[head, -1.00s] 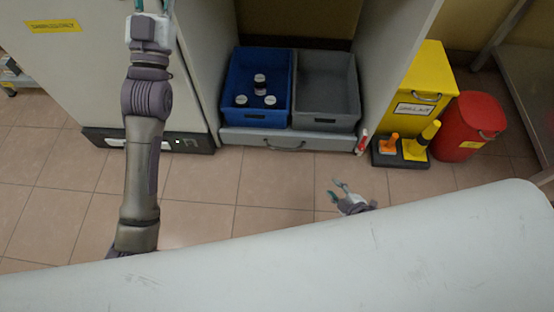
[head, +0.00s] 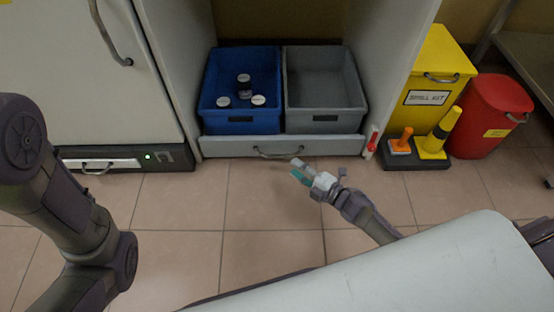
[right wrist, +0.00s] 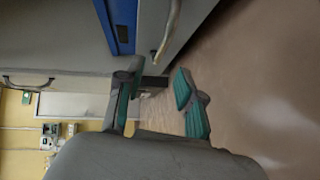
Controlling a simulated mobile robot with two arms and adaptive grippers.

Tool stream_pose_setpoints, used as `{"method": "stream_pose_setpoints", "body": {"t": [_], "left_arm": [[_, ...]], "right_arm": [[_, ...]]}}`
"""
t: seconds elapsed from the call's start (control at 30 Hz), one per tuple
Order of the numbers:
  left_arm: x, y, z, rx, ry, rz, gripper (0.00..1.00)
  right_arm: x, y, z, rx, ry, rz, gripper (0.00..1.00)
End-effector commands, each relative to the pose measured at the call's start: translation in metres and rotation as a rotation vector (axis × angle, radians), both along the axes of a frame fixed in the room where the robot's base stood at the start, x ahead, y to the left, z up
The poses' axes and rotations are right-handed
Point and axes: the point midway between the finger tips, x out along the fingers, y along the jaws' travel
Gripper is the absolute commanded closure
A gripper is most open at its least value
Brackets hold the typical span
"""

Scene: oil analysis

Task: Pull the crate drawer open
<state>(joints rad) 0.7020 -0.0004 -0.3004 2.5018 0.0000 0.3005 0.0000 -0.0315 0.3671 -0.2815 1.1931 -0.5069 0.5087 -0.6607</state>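The crate drawer (head: 225,146) is a grey low drawer front under the cabinet, with a metal bar handle (head: 279,153) at its middle. My left gripper is out of view; only my left arm shows.
A yellow spill kit bin (head: 435,75), a red bin (head: 492,115) and a black base with orange and yellow cones (head: 432,148) stand to the right. A white fridge-like unit (head: 90,80) stands left. The tiled floor in front of the drawer is clear.

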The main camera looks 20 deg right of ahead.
Motion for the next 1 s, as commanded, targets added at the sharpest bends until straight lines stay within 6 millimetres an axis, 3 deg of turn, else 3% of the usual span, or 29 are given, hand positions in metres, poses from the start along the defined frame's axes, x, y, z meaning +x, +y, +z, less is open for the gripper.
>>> {"method": "stream_pose_setpoints", "body": {"t": [0.1,0.4,0.87,1.0], "left_arm": [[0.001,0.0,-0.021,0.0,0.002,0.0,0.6],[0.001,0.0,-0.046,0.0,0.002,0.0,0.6],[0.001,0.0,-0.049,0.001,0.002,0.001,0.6],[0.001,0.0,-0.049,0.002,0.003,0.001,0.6]], "right_arm": [[0.025,0.014,-0.009,0.002,-0.003,-0.001,0.63],[0.067,0.038,-0.014,0.001,0.0,-0.001,0.63],[0.077,0.043,-0.013,0.001,0.003,-0.002,0.63],[0.077,0.043,-0.013,0.002,0.002,-0.002,0.86]]}}
